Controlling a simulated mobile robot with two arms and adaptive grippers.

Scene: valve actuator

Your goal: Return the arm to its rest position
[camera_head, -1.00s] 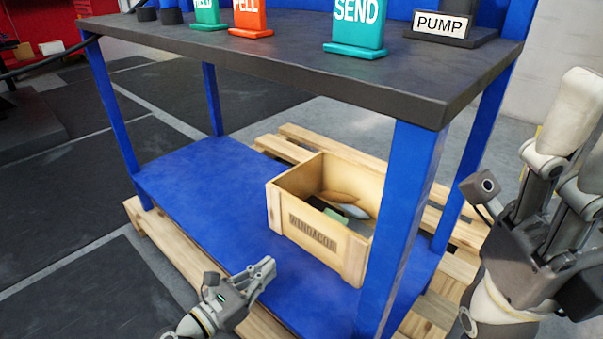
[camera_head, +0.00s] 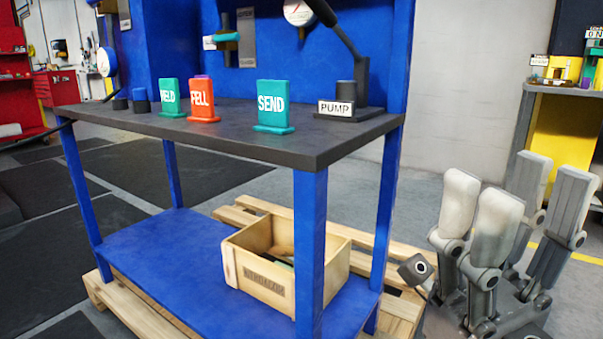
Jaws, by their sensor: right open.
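My right gripper (camera_head: 510,215) stands at the lower right with its pale grey fingers pointing up and spread apart. It is open and nothing shows between the fingers. It is to the right of the blue workbench (camera_head: 310,225), in front of the grey floor and wall, and seems clear of the bench. My left gripper is not in this view.
The bench's dark top (camera_head: 330,143) bears a green SEND sign (camera_head: 272,104), an orange sign (camera_head: 202,98), another green sign (camera_head: 169,97) and a PUMP lever (camera_head: 345,98). A wooden crate (camera_head: 268,285) sits on the blue lower shelf (camera_head: 160,250). A yellow-backed shelf (camera_head: 560,135) stands right.

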